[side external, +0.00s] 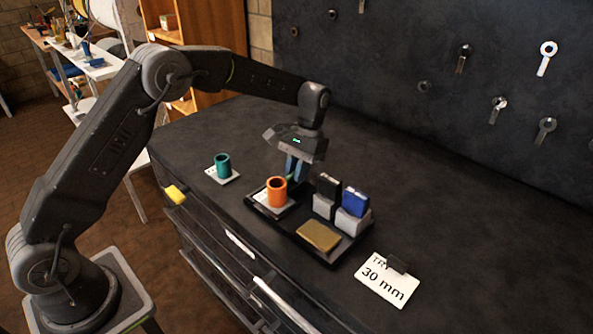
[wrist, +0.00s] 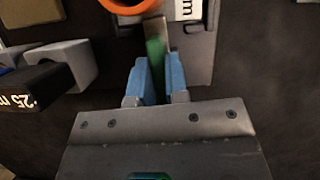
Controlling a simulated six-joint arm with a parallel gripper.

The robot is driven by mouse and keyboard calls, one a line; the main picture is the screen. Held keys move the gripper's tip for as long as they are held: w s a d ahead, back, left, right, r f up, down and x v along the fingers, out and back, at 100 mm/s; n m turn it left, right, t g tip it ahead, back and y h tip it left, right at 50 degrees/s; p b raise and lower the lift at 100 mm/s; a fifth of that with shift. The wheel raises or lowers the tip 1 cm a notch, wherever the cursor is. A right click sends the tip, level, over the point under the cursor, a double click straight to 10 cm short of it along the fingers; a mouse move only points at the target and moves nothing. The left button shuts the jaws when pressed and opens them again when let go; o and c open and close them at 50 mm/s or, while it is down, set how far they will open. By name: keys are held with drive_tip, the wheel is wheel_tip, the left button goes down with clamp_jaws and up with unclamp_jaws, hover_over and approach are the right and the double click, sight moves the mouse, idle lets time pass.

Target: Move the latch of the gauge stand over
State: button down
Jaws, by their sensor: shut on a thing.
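My gripper (side external: 297,170) points down behind the orange cylinder (side external: 277,188). In the wrist view its blue fingers (wrist: 155,72) are shut on a narrow green piece (wrist: 156,60), which looks like the latch's handle. A tan-grey strip (wrist: 155,28) runs from the green piece towards the orange rim (wrist: 130,4). The orange cylinder stands upright on a grey plate (wrist: 198,45) with a white "mm" label (wrist: 188,8), apparently the gauge stand. The fingers hide part of the green piece; the latch's far end is not clear.
A black tray (side external: 325,258) holds the stand, a black block (side external: 328,186) and a blue block (side external: 355,202) in grey holders, and a gold pad (side external: 319,236). A teal cylinder (side external: 222,165) stands left. A "TRY 30 mm" card (side external: 386,284) lies right.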

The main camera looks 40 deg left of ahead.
drive_tip(key=shift+f+m, duration=0.15)
drive_tip(key=shift+m, duration=0.45)
drive_tip(key=c, duration=1.1)
unclamp_jaws()
drive_tip(key=shift+d+v, duration=0.2)
drive_tip(key=shift+v, duration=5.85)
